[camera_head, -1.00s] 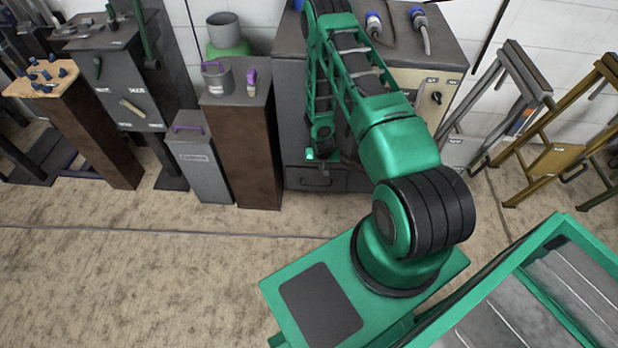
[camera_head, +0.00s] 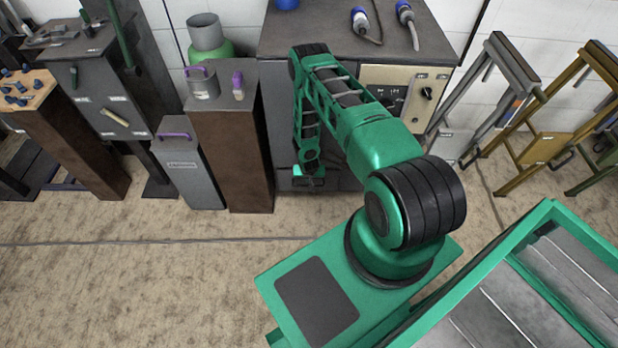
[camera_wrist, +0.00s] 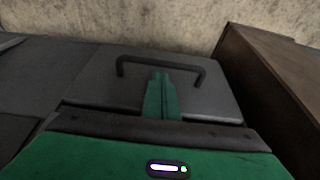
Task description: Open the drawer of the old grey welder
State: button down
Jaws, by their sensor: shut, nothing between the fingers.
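The old grey welder (camera_head: 283,105) stands against the wall behind my arm, with a dark top and a cream control panel. Its drawer front (camera_wrist: 205,93) fills the middle of the wrist view and looks closed, with a black bar handle (camera_wrist: 183,63) across it. My gripper (camera_wrist: 161,74) is shut and empty. Its green fingertips show within the outline of the handle, just below the bar in the picture; I cannot tell whether they touch it or are behind it. In the head view my gripper (camera_head: 309,180) is low at the welder's front, and my arm hides much of the drawer.
A brown pillar (camera_head: 235,150) stands close left of the welder, with a grey box (camera_head: 187,178) beside it. It also shows at right in the wrist view (camera_wrist: 270,85). Grey (camera_head: 485,100) and yellow (camera_head: 555,120) stands are at right. Floor in front is clear.

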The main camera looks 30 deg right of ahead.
jog(key=shift+x, duration=0.95)
jog(key=shift+s, duration=0.1)
